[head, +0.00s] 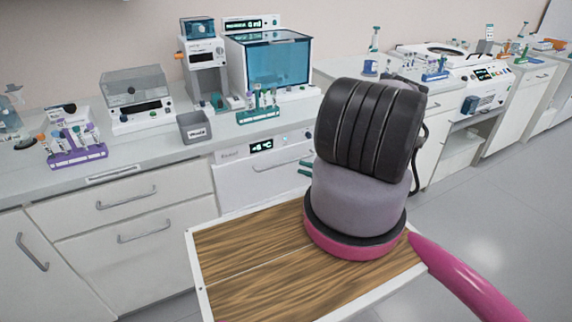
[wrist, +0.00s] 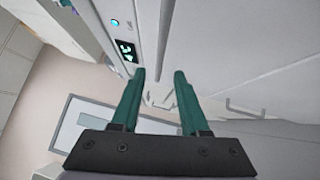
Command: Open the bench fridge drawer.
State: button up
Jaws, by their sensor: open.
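The bench fridge drawer (head: 240,178) is a white front under the counter with a lit display (head: 262,146). Its pale bar handle (head: 292,161) runs across the front, partly hidden by my arm. The drawer front looks shut. My gripper (head: 305,168) is in front of it near the handle; only its teal fingertips show. In the wrist view my gripper (wrist: 157,80) has both teal fingers apart, with the front (wrist: 165,35) and its display (wrist: 124,51) tilted. A pale bracket-like piece shows between the fingers; I cannot tell whether it is the handle.
Left of the fridge are cabinet drawers with grey handles (head: 127,197). The counter (head: 30,178) above holds a grey bin (head: 194,127), a purple tube rack (head: 76,147) and several instruments. Open floor (head: 480,220) lies to the right.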

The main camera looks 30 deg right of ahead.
aim_at(287, 162)
jog(key=x, duration=0.8)
jog(key=shift+c, duration=0.3)
grip_shut()
jog(key=shift+s, duration=0.1)
dwell(0.9)
